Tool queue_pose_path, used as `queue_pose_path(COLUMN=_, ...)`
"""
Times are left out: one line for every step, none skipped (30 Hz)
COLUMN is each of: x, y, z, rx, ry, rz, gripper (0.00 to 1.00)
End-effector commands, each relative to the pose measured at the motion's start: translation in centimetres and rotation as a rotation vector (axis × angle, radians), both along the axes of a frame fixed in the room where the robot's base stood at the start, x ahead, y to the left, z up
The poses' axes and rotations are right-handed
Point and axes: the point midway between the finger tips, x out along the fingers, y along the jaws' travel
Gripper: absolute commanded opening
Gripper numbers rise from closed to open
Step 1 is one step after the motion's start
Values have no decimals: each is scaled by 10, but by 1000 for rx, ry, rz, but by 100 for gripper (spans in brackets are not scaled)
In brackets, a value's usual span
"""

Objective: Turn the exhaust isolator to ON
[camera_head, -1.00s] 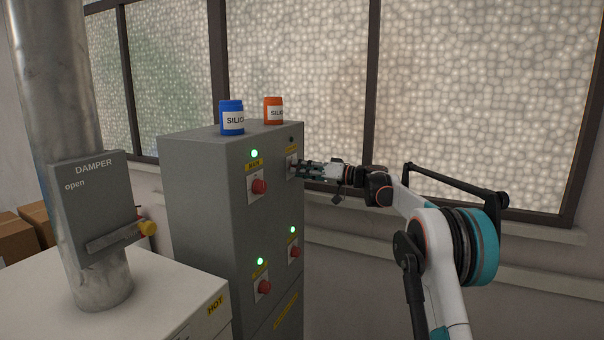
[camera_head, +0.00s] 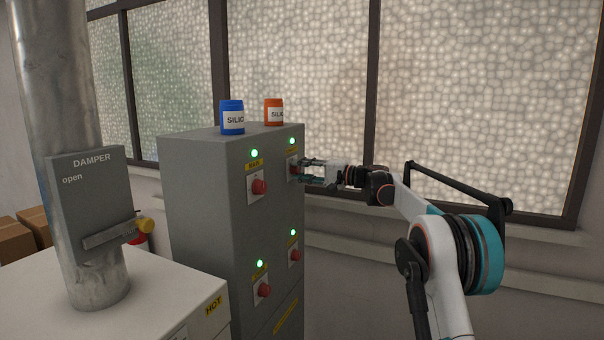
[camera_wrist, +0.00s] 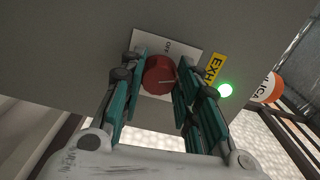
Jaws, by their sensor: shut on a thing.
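The exhaust isolator is the upper right switch on the grey cabinet's front. In the wrist view its red round knob (camera_wrist: 160,75) sits on a pale plate (camera_wrist: 176,46), beside a yellow label (camera_wrist: 214,67) reading "EXH". A white mark on the knob points right in that view; the plate's small lettering is hard to read. A green lamp (camera_wrist: 225,90) beside it is lit, and also shows lit in the head view (camera_head: 293,141). My gripper (camera_wrist: 160,70) has its teal fingers on either side of the knob, shut on it. In the head view my gripper (camera_head: 303,172) partly hides the switch.
The grey cabinet (camera_head: 200,210) carries other red switches with lit green lamps, one (camera_head: 258,186) close left of my gripper. A blue jar (camera_head: 232,117) and an orange jar (camera_head: 273,111) stand on top. A damper plate (camera_head: 95,185) is on the duct at left.

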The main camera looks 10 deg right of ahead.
Motion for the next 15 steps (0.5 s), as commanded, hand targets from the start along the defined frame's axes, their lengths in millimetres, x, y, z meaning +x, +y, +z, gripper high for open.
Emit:
queue_pose_path(x=0, y=-1, z=0, rx=23, ry=31, rz=-2, gripper=6)
queue_pose_path(x=0, y=-1, z=0, rx=38, ry=53, rz=-2, gripper=6)
queue_pose_path(x=0, y=-1, z=0, rx=58, ry=79, rz=-2, gripper=6)
queue_pose_path(x=0, y=-1, z=0, rx=72, ry=99, rz=-2, gripper=6)
queue_pose_path(x=0, y=-1, z=1, rx=86, ry=118, rz=-2, gripper=6)
queue_pose_path(x=0, y=-1, z=1, rx=103, ry=142, rz=-2, gripper=6)
queue_pose_path(x=0, y=-1, z=1, rx=115, ry=159, rz=-2, gripper=6)
queue_pose_path(x=0, y=-1, z=1, rx=128, ry=176, rz=-2, gripper=6)
queue_pose_path(x=0, y=-1, z=1, rx=142, ry=196, rz=-2, gripper=6)
queue_pose_path(x=0, y=-1, z=1, rx=152, ry=209, rz=-2, gripper=6)
queue_pose_path(x=0, y=-1, z=1, rx=162, ry=223, rz=-2, gripper=6)
queue_pose_path(x=0, y=-1, z=1, rx=174, ry=239, rz=-2, gripper=6)
queue_pose_path(x=0, y=-1, z=1, rx=182, ry=251, rz=-2, gripper=6)
queue_pose_path(x=0, y=-1, z=1, rx=189, ry=260, rz=-2, gripper=6)
queue_pose_path(x=0, y=-1, z=1, rx=199, ry=273, rz=-2, gripper=6)
